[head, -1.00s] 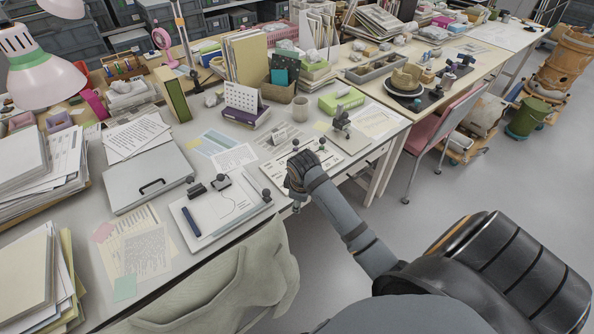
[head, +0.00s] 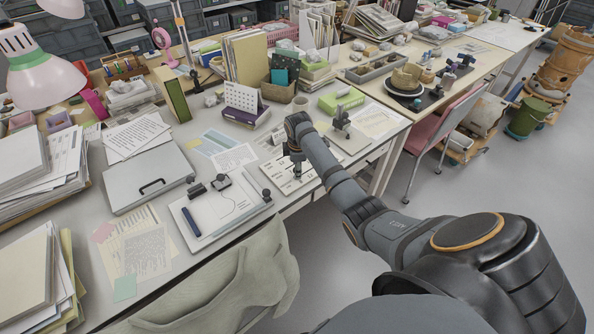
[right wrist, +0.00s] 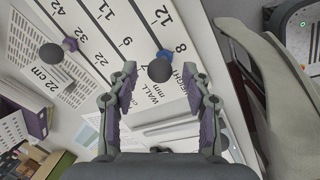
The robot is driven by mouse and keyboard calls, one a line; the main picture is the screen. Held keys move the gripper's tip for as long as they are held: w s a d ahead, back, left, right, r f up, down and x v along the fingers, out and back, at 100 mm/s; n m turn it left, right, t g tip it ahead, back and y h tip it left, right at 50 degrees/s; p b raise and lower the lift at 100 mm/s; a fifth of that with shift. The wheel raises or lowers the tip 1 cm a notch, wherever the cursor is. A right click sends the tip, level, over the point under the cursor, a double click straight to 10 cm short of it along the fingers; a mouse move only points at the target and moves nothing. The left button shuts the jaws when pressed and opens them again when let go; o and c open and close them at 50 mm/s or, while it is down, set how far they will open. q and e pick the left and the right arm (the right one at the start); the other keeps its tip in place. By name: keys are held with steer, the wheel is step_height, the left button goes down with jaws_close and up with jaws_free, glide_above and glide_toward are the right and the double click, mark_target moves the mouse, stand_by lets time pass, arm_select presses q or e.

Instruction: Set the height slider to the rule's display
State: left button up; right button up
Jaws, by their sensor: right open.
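A white scale board (head: 283,181) lies near the table's front edge, partly hidden by my right arm. In the right wrist view the board (right wrist: 128,62) shows printed numbers and the words WALL mm, with part of another word beside them. A dark ball knob (right wrist: 159,70) with a blue base sits by the 8, between and beyond my right fingertips. A second dark knob (right wrist: 51,54) has a purple piece near it. My right gripper (right wrist: 156,88) is open and empty over the board; it points down in the head view (head: 297,172). My left gripper is out of view.
A card (right wrist: 48,82) reading 22 cm stands beside the board. A drawing board (head: 225,208) with a dark pen-like bar lies to the left. A grey case (head: 148,180) lies further left.

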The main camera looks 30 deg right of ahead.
steer(key=shift+w+d+f, duration=0.1)
steer(key=shift+w+f, duration=0.05)
steer(key=shift+f, duration=0.55)
steer(key=shift+w+d+f, duration=0.1)
steer(key=shift+f, duration=0.55)
jaws_close()
